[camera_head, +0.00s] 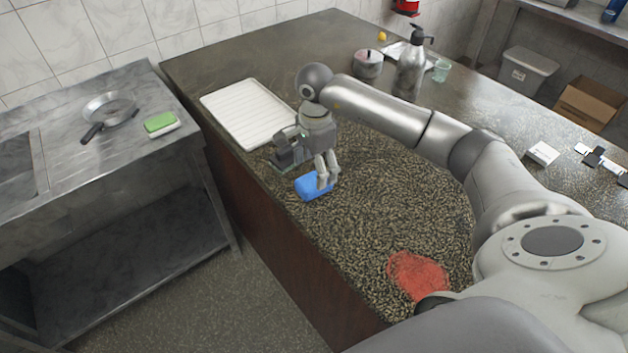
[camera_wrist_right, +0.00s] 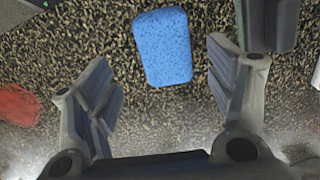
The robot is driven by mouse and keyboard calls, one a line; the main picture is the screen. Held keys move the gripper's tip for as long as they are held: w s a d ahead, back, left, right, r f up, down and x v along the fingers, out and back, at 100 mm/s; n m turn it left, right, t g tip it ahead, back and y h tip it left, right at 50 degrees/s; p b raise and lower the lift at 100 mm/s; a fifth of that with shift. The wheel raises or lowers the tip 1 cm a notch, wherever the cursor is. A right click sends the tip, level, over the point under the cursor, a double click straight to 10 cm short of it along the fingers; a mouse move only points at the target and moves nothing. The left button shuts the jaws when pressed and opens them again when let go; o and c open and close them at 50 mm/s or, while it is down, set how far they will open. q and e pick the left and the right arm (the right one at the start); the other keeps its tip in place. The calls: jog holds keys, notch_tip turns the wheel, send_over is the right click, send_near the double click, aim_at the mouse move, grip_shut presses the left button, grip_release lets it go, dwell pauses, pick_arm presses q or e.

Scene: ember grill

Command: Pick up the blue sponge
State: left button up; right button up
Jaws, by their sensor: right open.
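The blue sponge (camera_head: 311,188) lies on the dark speckled counter, near its front edge. My right gripper (camera_head: 326,180) is above it, fingers pointing down and overlapping the sponge's right part in the head view. In the right wrist view the whole top of the sponge (camera_wrist_right: 162,46) shows, a rounded rectangle, ahead of the fingers and roughly between their lines. The right fingers (camera_wrist_right: 163,88) are spread open with nothing between them. I cannot tell the exact height of the fingertips over the counter. My left gripper is not in view.
A white ribbed tray (camera_head: 236,99) lies behind the sponge. A dark object (camera_head: 283,160) sits beside the gripper. A red cloth-like patch (camera_head: 417,274) lies nearer. A steel pot (camera_head: 368,64) and bottle (camera_head: 411,68) stand farther back. A green-and-white sponge (camera_head: 161,123) and pan (camera_head: 108,110) are on the left table.

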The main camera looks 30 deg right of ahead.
aim_at(314, 179)
jog(key=f+p, duration=0.2)
jog(key=f, duration=0.1)
jog(key=f+p, duration=0.1)
jog(key=shift+w+f, duration=0.25)
jog(key=shift+f, duration=0.45)
jog(key=shift+d+f, duration=0.1)
jog(key=shift+c, duration=0.4)
jog(key=c, duration=0.5)
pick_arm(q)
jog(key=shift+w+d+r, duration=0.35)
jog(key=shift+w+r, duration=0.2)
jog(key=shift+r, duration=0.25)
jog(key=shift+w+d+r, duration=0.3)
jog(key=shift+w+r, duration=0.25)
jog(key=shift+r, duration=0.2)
pick_arm(e)
jog(key=c, duration=0.4)
